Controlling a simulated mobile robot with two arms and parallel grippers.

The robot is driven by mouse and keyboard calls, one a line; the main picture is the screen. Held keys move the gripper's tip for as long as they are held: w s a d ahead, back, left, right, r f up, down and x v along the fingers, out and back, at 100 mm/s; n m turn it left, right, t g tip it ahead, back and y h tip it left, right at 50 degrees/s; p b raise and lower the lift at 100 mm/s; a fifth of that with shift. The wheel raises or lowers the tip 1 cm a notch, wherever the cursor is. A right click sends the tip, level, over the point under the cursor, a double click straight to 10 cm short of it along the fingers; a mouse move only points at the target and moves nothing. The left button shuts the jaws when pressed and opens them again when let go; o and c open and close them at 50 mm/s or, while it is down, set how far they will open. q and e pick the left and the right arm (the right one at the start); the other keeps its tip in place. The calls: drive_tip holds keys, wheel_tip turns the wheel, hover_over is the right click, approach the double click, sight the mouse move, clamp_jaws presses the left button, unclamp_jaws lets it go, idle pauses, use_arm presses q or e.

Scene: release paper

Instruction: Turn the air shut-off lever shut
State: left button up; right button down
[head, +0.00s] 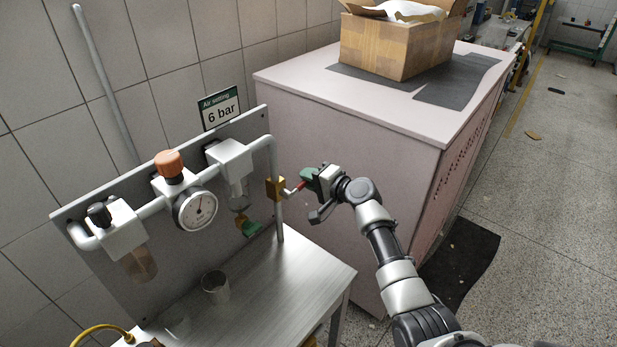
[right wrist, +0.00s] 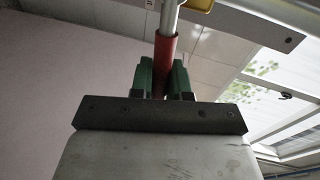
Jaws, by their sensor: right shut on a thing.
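The air shut-off lever has a red handle and sticks out to the right from a brass valve (head: 276,188) on the vertical pipe at the right end of the panel. Only a short piece of the lever (head: 296,188) shows in the head view. My right gripper (head: 304,182) is at the lever's outer end, its green fingers around the handle. In the right wrist view the red lever handle (right wrist: 165,58) runs between the two green fingers of the right gripper (right wrist: 163,78), which is shut on it. My left gripper is not in view.
The grey panel (head: 75,225) carries a gauge (head: 197,210), an orange knob (head: 169,164) and filter bowls. A pale cabinet (head: 350,150) with a cardboard box (head: 395,45) stands close behind the gripper.

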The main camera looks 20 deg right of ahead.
drive_tip(key=shift+f+m, duration=0.45)
drive_tip(key=shift+m, duration=0.05)
drive_tip(key=c, duration=1.1)
unclamp_jaws()
drive_tip(key=b+v, duration=0.1)
drive_tip(key=v, duration=1)
drive_tip(key=shift+w, duration=0.1)
